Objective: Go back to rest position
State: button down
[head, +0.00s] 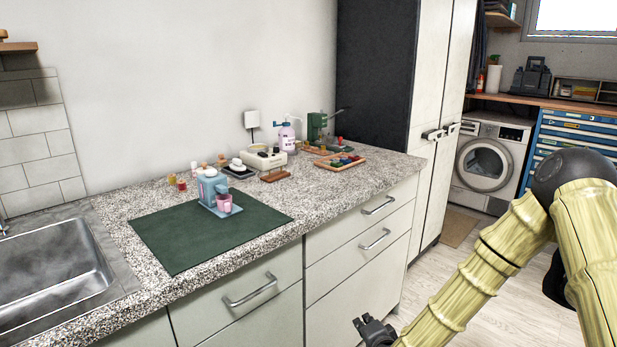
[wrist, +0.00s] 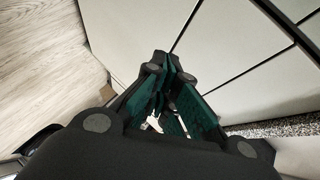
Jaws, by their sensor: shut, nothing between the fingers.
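My gripper (head: 374,330) shows at the bottom of the head view, in front of and below the counter, near the lower drawers. It also shows in the wrist view (wrist: 172,62), where its dark fingers with green inner faces come together at the tips. It is shut and holds nothing. It is apart from the cabinet fronts in the head view. My yellow arm comes in from the right of the head view.
A speckled counter (head: 340,194) carries a dark green mat (head: 170,243) with a blue-grey device (head: 212,187). A sink (head: 50,275) is at left. Drawer handles (head: 250,290) stick out. Tall cabinets (head: 440,90) and a washing machine (head: 487,160) stand behind.

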jog(key=s+f+n+g, duration=0.3)
jog(key=s+f, duration=0.3)
jog(key=s, duration=0.4)
jog(key=s+d+f+n+g, duration=0.1)
jog(key=s+f+n+g, duration=0.15)
jog(key=s+f, duration=0.55)
jog(key=s+f+n+g, duration=0.3)
jog(key=s+f, duration=0.2)
jog(key=s, duration=0.6)
jog(key=s+d+f+n+g+h, duration=0.1)
jog(key=s+d+n+g, duration=0.15)
jog(key=s, duration=0.65)
jog(key=s+d+f+n+g+h, duration=0.1)
jog(key=s+d+g, duration=0.15)
jog(key=s, duration=0.55)
notch_tip(320, 180, up, 16)
jog(key=p, duration=1.6)
jog(key=shift+w+r+p, duration=0.15)
jog(key=shift+w+p, duration=0.15)
